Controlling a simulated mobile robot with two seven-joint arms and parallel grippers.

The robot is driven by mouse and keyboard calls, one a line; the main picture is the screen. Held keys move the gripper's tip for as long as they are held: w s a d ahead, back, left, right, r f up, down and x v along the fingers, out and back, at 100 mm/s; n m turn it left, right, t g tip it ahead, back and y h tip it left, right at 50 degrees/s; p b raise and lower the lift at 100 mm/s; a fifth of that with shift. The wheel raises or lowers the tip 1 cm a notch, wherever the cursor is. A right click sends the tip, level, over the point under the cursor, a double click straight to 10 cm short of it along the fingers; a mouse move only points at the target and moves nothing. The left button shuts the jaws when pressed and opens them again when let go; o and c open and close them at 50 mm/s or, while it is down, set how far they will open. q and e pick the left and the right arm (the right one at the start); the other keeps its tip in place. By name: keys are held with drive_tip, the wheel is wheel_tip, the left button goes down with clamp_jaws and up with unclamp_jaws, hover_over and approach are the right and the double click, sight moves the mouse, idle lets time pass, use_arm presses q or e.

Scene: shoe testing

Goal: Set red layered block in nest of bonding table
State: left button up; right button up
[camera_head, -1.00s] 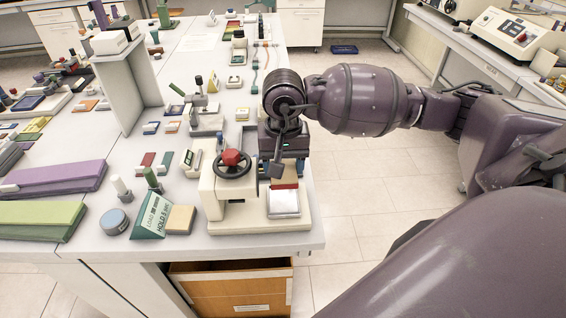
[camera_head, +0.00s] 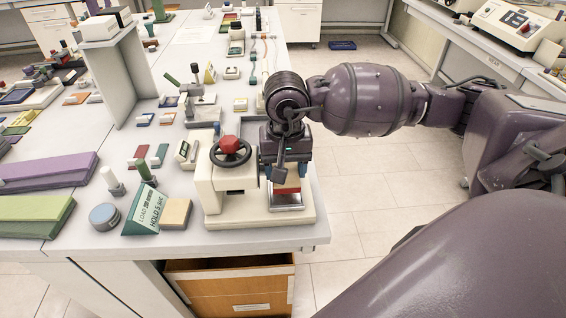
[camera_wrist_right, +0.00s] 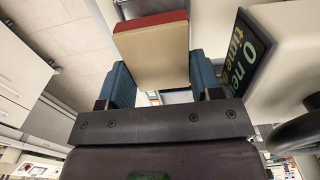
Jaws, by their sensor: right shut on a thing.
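The red layered block (camera_head: 289,188), with a red layer and a beige layer, is between the blue fingers of my right gripper (camera_head: 286,171). In the right wrist view, the block (camera_wrist_right: 154,55) is clasped by the right gripper (camera_wrist_right: 160,82). The bonding table (camera_head: 225,218) is a cream press with a red-hubbed black handwheel (camera_head: 229,150). Its silver nest plate (camera_head: 287,202) lies directly below the block, partly covered by it. I cannot tell whether block and plate touch. My left gripper is not in view.
A green sign block (camera_head: 143,212), a tan block (camera_head: 176,213) and a blue-grey round tin (camera_head: 104,216) stand left of the press. The table's right edge is close beside the press. A wooden drawer (camera_head: 228,285) is open below.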

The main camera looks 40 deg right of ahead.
drive_tip(key=shift+f+b, duration=0.3)
drive_tip(key=shift+f, duration=0.4)
drive_tip(key=shift+f, duration=0.1)
drive_tip(key=shift+b, duration=0.7)
idle(1.8)
drive_tip(key=shift+f+b, duration=0.6)
drive_tip(key=shift+f, duration=0.2)
drive_tip(key=o, duration=1)
drive_tip(key=shift+o, duration=0.2)
